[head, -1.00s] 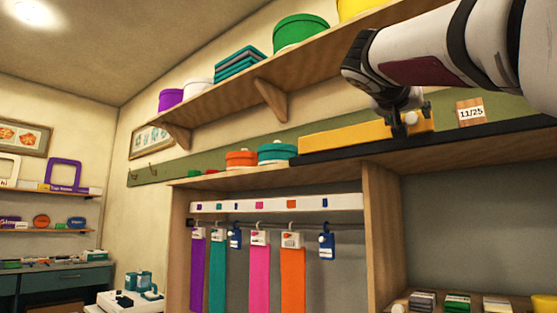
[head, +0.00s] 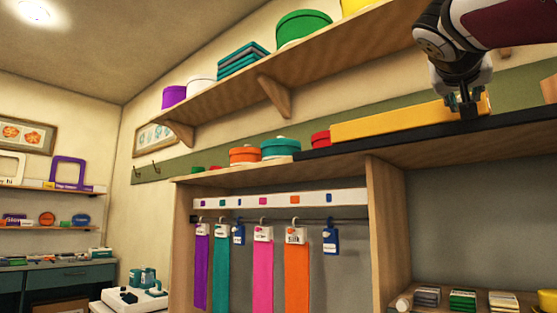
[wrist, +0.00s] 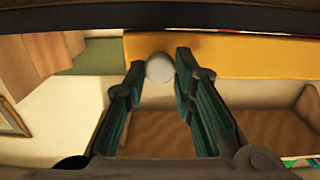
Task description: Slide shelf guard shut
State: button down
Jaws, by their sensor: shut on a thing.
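The shelf guard (head: 390,119) is a long yellow panel standing on a black rail (head: 345,148) along the front of the middle shelf. It covers part of the shelf's right side in the head view. My gripper (head: 464,104) is at the guard's right part. In the wrist view the guard (wrist: 245,55) spans the upper right, and my gripper's fingers (wrist: 160,62) are shut on a round pale knob (wrist: 160,70) at the guard. The exact finger contact is small in the head view.
Left of the guard are a red round box (head: 320,138), a teal one (head: 280,148) and an orange one (head: 244,154). A wooden block (head: 549,89) is at the right edge. An upper shelf (head: 340,70) overhangs. Coloured strips (head: 263,275) hang below.

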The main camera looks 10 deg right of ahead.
jog(key=s+d+p, duration=0.4)
jog(key=s+d, duration=0.8)
jog(key=s, duration=0.4)
jog(key=shift+d, duration=0.15)
jog(key=shift+r, duration=0.1)
jog(key=c, duration=1.4)
grip_release()
jog(key=shift+d, duration=0.15)
jog(key=shift+o, duration=0.2)
jog(key=v, duration=1.2)
